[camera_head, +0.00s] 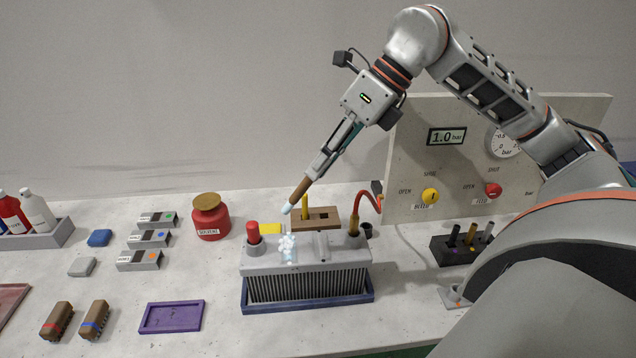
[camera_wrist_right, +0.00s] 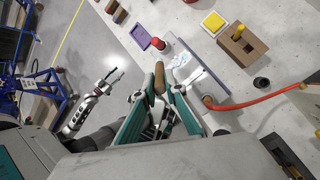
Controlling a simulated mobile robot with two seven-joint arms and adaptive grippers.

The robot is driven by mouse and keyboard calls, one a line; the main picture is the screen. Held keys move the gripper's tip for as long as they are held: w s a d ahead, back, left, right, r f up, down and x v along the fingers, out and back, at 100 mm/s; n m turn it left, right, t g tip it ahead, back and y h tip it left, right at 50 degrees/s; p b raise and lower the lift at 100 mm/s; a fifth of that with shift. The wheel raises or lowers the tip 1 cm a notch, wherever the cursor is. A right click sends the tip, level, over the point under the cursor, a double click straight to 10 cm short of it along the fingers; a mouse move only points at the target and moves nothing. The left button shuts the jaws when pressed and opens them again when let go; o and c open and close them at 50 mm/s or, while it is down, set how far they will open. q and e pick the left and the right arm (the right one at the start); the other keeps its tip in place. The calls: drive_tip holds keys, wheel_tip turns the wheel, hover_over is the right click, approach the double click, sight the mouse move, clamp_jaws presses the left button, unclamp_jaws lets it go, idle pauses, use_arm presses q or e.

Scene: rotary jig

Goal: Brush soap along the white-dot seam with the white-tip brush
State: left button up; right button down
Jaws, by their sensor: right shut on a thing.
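My right gripper (camera_head: 318,165) is shut on a brush (camera_head: 300,191) with a brown handle, held tip down and tilted; the handle also shows between the fingers in the right wrist view (camera_wrist_right: 159,78). Its pale bluish-white tip (camera_head: 287,209) is in the air above the finned block (camera_head: 335,256). White foam (camera_head: 287,246) lies on the left part of the block's grey top. I cannot make out any white dot; foam may cover the seam marking. My left gripper (camera_wrist_right: 114,77) appears in the right wrist view, away from the bench, its fingers apart and empty.
A red cap (camera_head: 253,231) stands at the block's left end and a red hose (camera_head: 367,201) rises at its right. A wooden holder (camera_head: 318,219) and yellow pad (camera_head: 270,229) sit behind. A red jar (camera_head: 210,218) and purple tray (camera_head: 172,317) are left; a gauge panel (camera_head: 465,140) is right.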

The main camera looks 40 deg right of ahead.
drive_tip(key=shift+w+r, duration=0.45)
drive_tip(key=shift+r, duration=0.2)
drive_tip(key=shift+f, duration=0.15)
use_arm(q)
drive_tip(key=shift+w+d+f+b, duration=0.15)
drive_tip(key=shift+d+f+b, duration=0.1)
drive_tip(key=shift+f+b, duration=0.5)
drive_tip(key=shift+w+d+f+b, duration=0.2)
drive_tip(key=shift+f+b, duration=0.1)
drive_tip(key=shift+b, duration=0.75)
use_arm(e)
drive_tip(key=shift+d+f, duration=0.1)
drive_tip(key=shift+f, duration=2.15)
